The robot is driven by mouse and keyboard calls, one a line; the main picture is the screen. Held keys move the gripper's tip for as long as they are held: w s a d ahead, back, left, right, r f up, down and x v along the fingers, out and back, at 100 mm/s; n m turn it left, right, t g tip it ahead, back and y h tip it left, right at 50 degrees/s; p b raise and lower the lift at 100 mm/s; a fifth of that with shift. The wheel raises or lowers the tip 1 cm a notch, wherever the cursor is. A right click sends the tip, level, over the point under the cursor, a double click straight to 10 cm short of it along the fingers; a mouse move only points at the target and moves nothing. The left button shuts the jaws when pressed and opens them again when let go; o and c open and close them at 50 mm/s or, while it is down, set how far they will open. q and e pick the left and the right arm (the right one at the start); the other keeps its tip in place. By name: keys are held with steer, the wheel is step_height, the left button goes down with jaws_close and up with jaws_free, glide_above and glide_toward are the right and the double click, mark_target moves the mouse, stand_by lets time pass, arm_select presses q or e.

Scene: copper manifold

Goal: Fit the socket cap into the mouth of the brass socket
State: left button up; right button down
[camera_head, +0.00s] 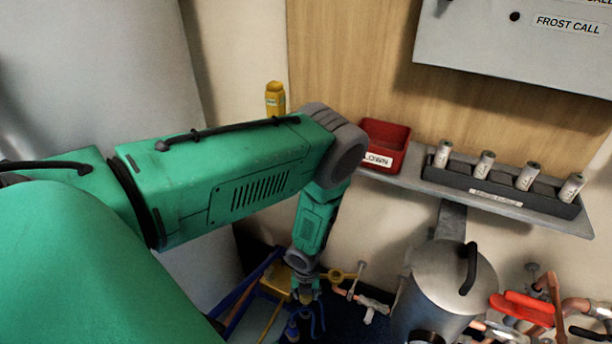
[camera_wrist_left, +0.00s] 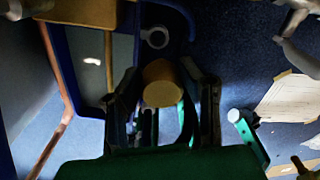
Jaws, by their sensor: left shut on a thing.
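My left gripper (camera_head: 305,292) reaches down low in the middle of the head view. In the left wrist view the gripper (camera_wrist_left: 162,110) is shut on a tan, round-faced piece (camera_wrist_left: 160,84), which looks like the socket cap. The piece is clear of the grey ring (camera_wrist_left: 155,38) in the picture; the height between them cannot be told. A yellow brass-coloured fitting (camera_head: 337,275) shows just right of the gripper in the head view. I cannot tell whether it is the brass socket, and no socket mouth shows clearly. My right gripper is not in view.
A steel canister (camera_head: 437,285) with a black handle stands right of my left gripper. Copper pipes and a red lever (camera_head: 522,309) lie farther right. A shelf above holds a red bin (camera_head: 384,143) and a dark rack (camera_head: 505,188) with several pale cylinders.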

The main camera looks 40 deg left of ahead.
arm_select(q)
steer(key=shift+r, duration=0.3)
steer(key=shift+a, duration=0.2)
steer(key=shift+a+f, duration=0.1)
steer(key=shift+r+p, duration=0.9)
steer(key=shift+r, duration=0.25)
steer(key=shift+r+p, duration=1)
steer(key=shift+r, duration=0.2)
